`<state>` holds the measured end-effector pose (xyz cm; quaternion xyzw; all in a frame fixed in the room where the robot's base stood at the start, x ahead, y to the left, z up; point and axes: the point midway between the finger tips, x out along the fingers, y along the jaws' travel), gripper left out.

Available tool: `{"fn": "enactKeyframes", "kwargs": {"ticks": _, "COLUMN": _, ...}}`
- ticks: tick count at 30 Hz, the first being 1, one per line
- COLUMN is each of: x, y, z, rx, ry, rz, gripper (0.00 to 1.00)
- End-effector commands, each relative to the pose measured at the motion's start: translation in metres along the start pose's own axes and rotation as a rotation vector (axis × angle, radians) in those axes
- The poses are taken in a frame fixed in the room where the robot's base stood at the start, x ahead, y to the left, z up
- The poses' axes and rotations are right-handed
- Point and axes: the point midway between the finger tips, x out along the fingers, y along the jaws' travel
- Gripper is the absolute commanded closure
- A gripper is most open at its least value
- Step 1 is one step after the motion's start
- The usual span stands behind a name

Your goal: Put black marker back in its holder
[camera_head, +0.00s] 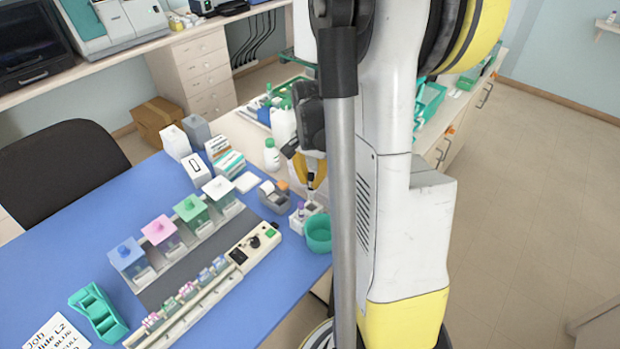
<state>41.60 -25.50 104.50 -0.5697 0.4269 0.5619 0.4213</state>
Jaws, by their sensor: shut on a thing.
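My gripper (311,190) is at the right edge of the blue table, fingers pointing down, partly hidden by my own arm parts. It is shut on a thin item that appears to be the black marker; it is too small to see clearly. Just below is a small white block-like holder (300,224) with dark and purple tops showing. The gripper is over or very close to the holder's right part. I cannot tell whether the marker touches it or is inside it.
A green round cup (318,234) stands right beside the holder. A grey tape dispenser (273,196) is to its left. Staining jars with blue, pink, green and white lids (160,230) stand in a row. A slide rack strip (190,307) lies in front. A white bottle (271,156) stands behind.

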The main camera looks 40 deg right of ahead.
Motion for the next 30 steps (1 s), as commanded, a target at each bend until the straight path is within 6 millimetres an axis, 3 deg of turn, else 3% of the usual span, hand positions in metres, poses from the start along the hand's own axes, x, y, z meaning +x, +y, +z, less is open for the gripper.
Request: {"fn": "enactKeyframes", "kwargs": {"ticks": 30, "x": 0.066, "y": 0.0, "z": 0.001, "rx": -0.002, "ry": 0.0, "rz": 0.0, "gripper": 1.0}}
